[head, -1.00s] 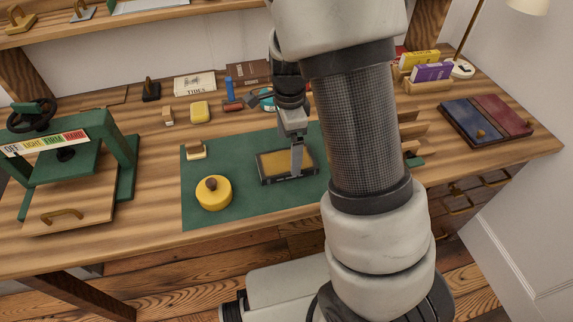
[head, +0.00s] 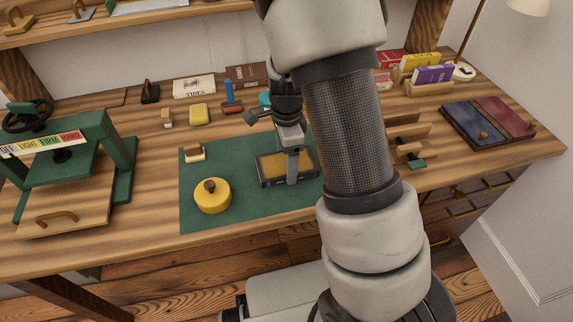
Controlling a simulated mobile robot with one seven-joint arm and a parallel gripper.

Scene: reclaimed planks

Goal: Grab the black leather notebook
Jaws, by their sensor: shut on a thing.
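A flat black-edged rectangle with a mustard-coloured top (head: 272,166) lies on the green mat (head: 215,220). It is the only black, book-like thing I can make out, and I take it for the black leather notebook; its leather cannot be made out. My gripper (head: 292,180) points down at its near side, right of the middle, and is shut on it. One finger shows against the near edge; the other is hidden. The notebook looks flat, at or just above the mat; I cannot tell which. My arm hides the mat's right part.
A round yellow pot (head: 212,196) stands left of the notebook. A small wooden block (head: 194,154) is behind it. A green press (head: 65,160) fills the left. Books and small tools line the back. Dark blue and red panels (head: 487,121) lie at right.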

